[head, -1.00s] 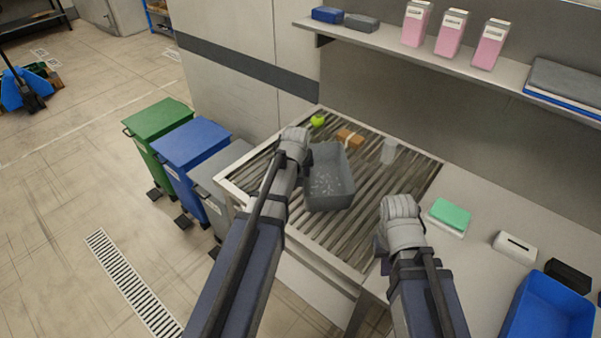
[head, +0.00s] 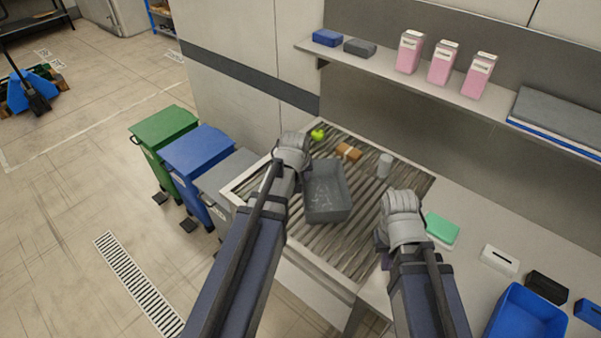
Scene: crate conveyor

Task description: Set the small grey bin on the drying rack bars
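The small grey bin (head: 341,215) is upright over the slatted bars of the drying rack (head: 371,237), near the rack's middle. I cannot tell whether its base touches the bars. It looks empty apart from pale marks on its floor. My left gripper (head: 298,170) is at the bin's left rim; its fingers are hidden by my wrist, so its grip on the bin cannot be made out. My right gripper (head: 385,238) is over the rack's right edge, apart from the bin. Its fingers are mostly hidden.
A green apple-like item (head: 317,135), a brown block (head: 349,151) and a clear cup (head: 385,165) are at the rack's back. A green sponge-like block (head: 442,228) and a blue tray (head: 525,322) are on the counter at right. Waste bins (head: 200,160) stand left.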

